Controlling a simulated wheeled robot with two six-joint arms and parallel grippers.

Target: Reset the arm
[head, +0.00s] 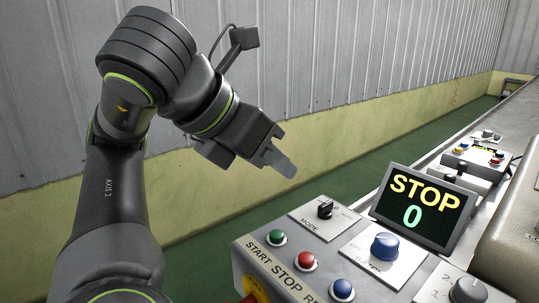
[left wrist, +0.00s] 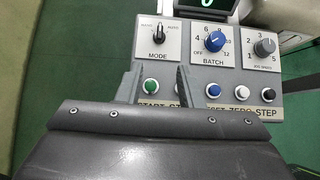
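My left arm comes in from the left in the head view, bent at the elbow. Its gripper (head: 280,160) hangs in the air up and left of the grey control panel (head: 262,262), apart from it. In the left wrist view the two fingers of my left gripper (left wrist: 157,76) stand apart with nothing held between them. My right gripper is in neither view.
The panel carries a black mode knob (head: 325,208), a blue batch knob (head: 385,246), a red button (head: 307,260) and a blue button (head: 343,289). A screen (head: 423,207) reads STOP and 0. A second panel (head: 478,156) stands farther back. Open green floor lies left of the machine.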

